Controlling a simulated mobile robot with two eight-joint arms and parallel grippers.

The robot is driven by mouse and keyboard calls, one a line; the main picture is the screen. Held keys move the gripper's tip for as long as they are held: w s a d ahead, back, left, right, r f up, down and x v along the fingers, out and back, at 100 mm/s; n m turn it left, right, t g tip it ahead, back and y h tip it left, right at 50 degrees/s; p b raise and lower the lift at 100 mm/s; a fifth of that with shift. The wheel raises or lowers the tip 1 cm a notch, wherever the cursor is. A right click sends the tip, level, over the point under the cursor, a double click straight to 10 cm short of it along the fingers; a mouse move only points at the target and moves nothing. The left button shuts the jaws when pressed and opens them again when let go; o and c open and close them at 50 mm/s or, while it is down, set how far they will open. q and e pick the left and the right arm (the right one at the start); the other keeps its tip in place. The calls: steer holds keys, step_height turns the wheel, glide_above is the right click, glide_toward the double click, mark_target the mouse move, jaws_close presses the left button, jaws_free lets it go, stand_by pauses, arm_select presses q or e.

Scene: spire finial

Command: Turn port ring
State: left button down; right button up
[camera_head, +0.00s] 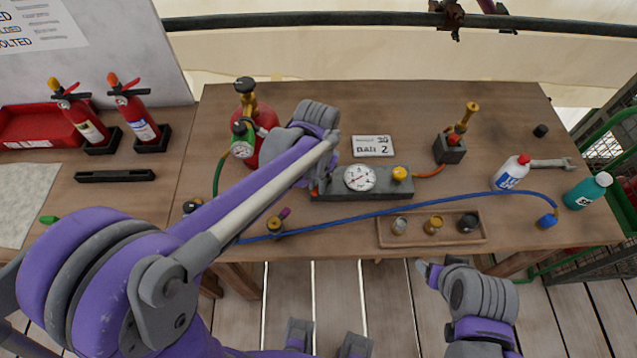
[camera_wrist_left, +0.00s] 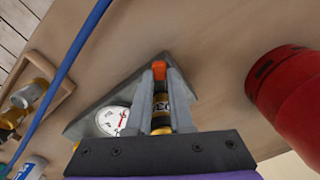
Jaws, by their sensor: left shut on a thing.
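The dark grey gauge block (camera_head: 385,190) lies on the workbench, with a round white dial (camera_head: 360,178) and a yellow knob (camera_head: 399,173) on top. The dial also shows in the left wrist view (camera_wrist_left: 112,121). There, my left gripper (camera_wrist_left: 163,98) is shut on the port ring (camera_wrist_left: 160,108), a yellow and dark banded ring. An orange tip (camera_wrist_left: 160,68) shows just beyond the ring, between the fingers. In the head view, my left forearm covers most of that gripper and the ring. My right gripper (camera_head: 430,271) hangs in front of the bench edge; its finger opening is unclear.
A blue hose (camera_head: 380,212) crosses the bench in front of the block. A wooden tray (camera_head: 385,242) with small fittings lies at the front edge. A red cylinder (camera_head: 268,149) stands behind my left arm. Bottles and a wrench (camera_head: 551,163) are at right.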

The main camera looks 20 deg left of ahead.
arm_select(q)
steer(key=m, duration=0.1)
steer(key=a+m, duration=0.1)
steer(key=m, duration=0.1)
steer(key=shift+w, duration=0.2)
steer(key=m, duration=0.2)
steer(key=w+a+m+b, duration=0.1)
steer(key=shift+m, duration=0.4)
steer(key=m, duration=0.2)
steer(key=w+m, duration=0.1)
steer(key=shift+a+m, duration=0.3)
steer(key=shift+w+a+m+b, duration=0.1)
steer(key=shift+w+m+b, duration=0.1)
steer(key=shift+m, duration=0.45)
steer(key=shift+w+a+m+b, duration=0.1)
steer(key=shift+w+m+b, duration=0.05)
steer(key=shift+m, duration=0.5)
steer(key=c, duration=0.8)
jaws_free()
steer(key=shift+d, duration=0.1)
step_height(320, 180, up, 11)
steer(key=shift+p, duration=0.4)
